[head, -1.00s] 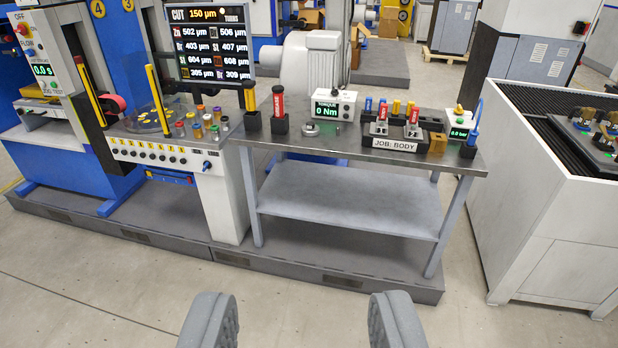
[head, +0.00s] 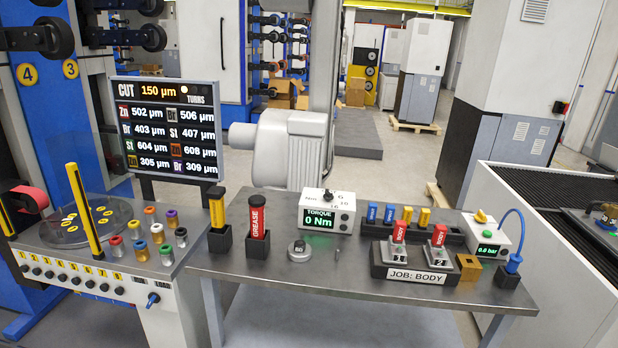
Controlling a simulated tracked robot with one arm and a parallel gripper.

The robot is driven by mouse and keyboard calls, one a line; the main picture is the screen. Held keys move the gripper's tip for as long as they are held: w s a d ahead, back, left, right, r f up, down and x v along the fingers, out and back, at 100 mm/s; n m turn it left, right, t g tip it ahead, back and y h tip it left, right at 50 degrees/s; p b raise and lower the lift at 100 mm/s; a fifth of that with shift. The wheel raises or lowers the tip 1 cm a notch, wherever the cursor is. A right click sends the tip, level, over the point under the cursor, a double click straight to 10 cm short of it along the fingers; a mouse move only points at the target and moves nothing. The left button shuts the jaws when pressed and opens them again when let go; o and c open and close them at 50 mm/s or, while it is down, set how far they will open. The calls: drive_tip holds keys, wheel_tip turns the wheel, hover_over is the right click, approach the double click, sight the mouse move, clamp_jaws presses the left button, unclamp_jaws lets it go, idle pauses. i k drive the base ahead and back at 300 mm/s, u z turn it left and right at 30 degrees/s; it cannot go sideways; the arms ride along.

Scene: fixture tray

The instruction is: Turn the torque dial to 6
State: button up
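The torque unit (head: 343,216) is a small white box at the back of the steel workbench, left of the bench's middle. Its green display (head: 319,219) reads "TORQUE 0 Nm". A dark torque dial (head: 328,195) sits on its top face, with small printed marks around it; a "6" shows to the right of the dial. The other marks are too small to read surely, and I cannot tell which mark the dial points to. My gripper is out of the picture and nothing touches the unit.
On the bench (head: 340,268), a round metal piece (head: 299,249) lies in front of the unit. A grease tube (head: 258,222) stands to the left. The JOB: BODY fixture (head: 415,272) is to the right, with a white pressure box (head: 486,236) beyond it.

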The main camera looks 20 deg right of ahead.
sight(328, 195)
drive_tip(key=z, duration=0.1)
drive_tip(key=i, duration=1.3)
drive_tip(key=z, duration=0.4)
drive_tip(key=i, duration=1.2)
drive_tip(key=z, duration=0.25)
